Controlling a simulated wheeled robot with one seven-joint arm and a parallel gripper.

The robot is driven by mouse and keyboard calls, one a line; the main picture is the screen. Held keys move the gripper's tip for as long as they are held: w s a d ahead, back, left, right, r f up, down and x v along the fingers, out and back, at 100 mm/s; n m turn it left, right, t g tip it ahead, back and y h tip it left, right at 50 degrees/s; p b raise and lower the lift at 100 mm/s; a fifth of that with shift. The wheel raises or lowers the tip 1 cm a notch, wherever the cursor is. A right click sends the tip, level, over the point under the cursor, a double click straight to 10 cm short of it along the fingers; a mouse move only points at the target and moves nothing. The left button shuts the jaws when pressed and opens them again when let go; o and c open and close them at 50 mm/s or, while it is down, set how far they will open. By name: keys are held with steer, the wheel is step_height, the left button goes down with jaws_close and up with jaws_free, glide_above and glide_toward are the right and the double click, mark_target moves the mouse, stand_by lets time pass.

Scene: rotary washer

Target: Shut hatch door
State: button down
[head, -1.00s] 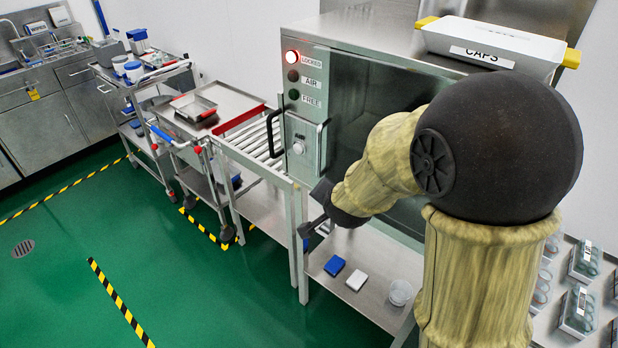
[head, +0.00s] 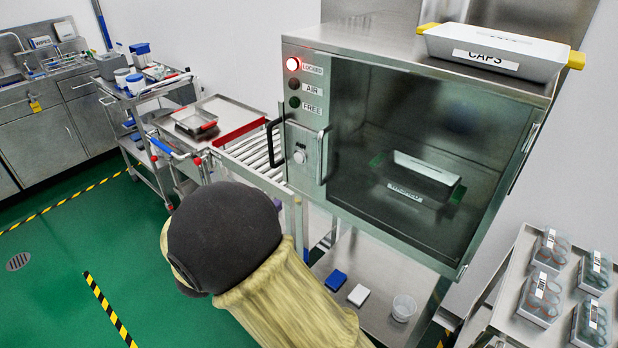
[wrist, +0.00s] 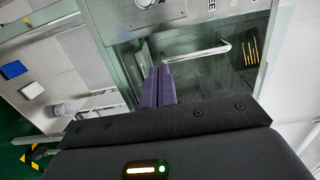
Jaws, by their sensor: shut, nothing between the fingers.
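The steel washer cabinet (head: 395,45) has a glass hatch door (head: 375,110) on its front. The door appears to lie flush in its frame. A light metal handle (head: 322,157) stands at its left edge, beside the control panel (head: 300,150); it also shows in the wrist view (wrist: 200,52). My gripper (wrist: 154,72) is shut and empty, its purple fingers in front of the cabinet near the handle's lower end. I cannot tell whether they touch. In the head view my arm hides the gripper.
A labelled tray (head: 425,170) shows behind the glass. A CAPS box (head: 495,50) sits on the cabinet. A black handle (head: 272,137) sticks out at its left by the roller conveyor (head: 255,158). Clear boxes (head: 545,290) stand on a right-hand shelf. Green floor (head: 50,290) is free at left.

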steer(key=p+x, duration=0.3)
steer(key=x, duration=1.1)
steer(key=shift+p, duration=0.3)
